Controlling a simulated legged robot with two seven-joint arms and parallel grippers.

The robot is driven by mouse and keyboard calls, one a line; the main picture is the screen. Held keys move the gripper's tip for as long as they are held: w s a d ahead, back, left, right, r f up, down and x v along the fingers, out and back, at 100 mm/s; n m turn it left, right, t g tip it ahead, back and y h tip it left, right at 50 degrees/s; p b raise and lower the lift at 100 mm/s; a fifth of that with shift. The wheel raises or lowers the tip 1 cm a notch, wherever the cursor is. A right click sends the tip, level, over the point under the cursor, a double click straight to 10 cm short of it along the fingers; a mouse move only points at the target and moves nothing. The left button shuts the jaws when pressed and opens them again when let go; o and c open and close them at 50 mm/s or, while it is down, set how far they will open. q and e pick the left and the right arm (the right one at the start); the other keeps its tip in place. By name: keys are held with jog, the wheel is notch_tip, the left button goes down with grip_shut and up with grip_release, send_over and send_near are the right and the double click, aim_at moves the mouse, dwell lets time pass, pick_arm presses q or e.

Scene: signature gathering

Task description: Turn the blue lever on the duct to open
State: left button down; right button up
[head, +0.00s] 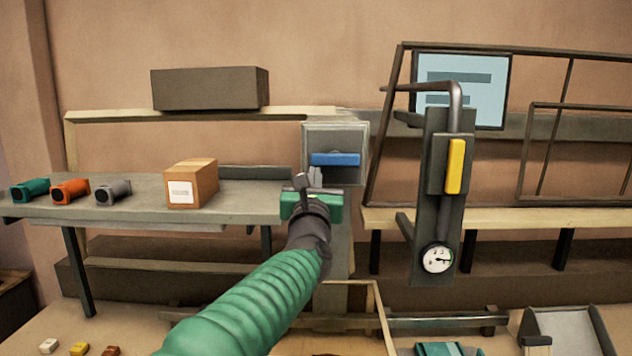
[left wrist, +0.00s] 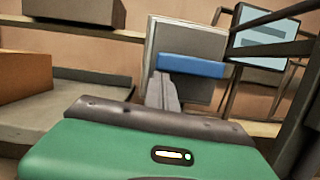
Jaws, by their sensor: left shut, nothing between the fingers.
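The blue lever (head: 334,160) lies level across a grey square box front (head: 360,131) at the middle of the head view. It also shows in the left wrist view (left wrist: 192,66), just beyond the fingertips. My left gripper (head: 314,176) is shut and empty, its fingers pointing up just below the lever. In the left wrist view the closed fingers (left wrist: 162,88) overlap the lever's left lower edge. I cannot tell whether they touch it. My right gripper is not in view.
A cardboard box (head: 192,184) and several coloured cylinders (head: 70,191) sit on the grey table (head: 240,203) at left. A panel with a yellow handle (head: 455,166) and a gauge (head: 437,258) stands to the right. A screen (head: 486,90) is behind it.

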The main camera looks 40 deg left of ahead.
pick_arm(q)
jog(key=shift+w+m+b, duration=0.1)
jog(key=shift+m+b, duration=0.2)
jog(key=shift+m, duration=0.1)
jog(key=shift+r, duration=0.1)
jog(key=shift+w+d+r+m+g+h+p, duration=0.15)
jog(key=shift+r+m+h+p, duration=0.85)
jog(key=shift+m, duration=2.25)
jog(key=shift+d+r+m+g+h+p, duration=0.1)
jog(key=shift+r+m+h+p, duration=0.95)
jog(key=shift+m, duration=2.25)
jog(key=shift+w+d+r+m+g+h+p, duration=0.15)
jog(key=shift+r+m+h+p, duration=0.85)
jog(key=shift+m, duration=2.25)
jog(key=shift+r+y, duration=0.35)
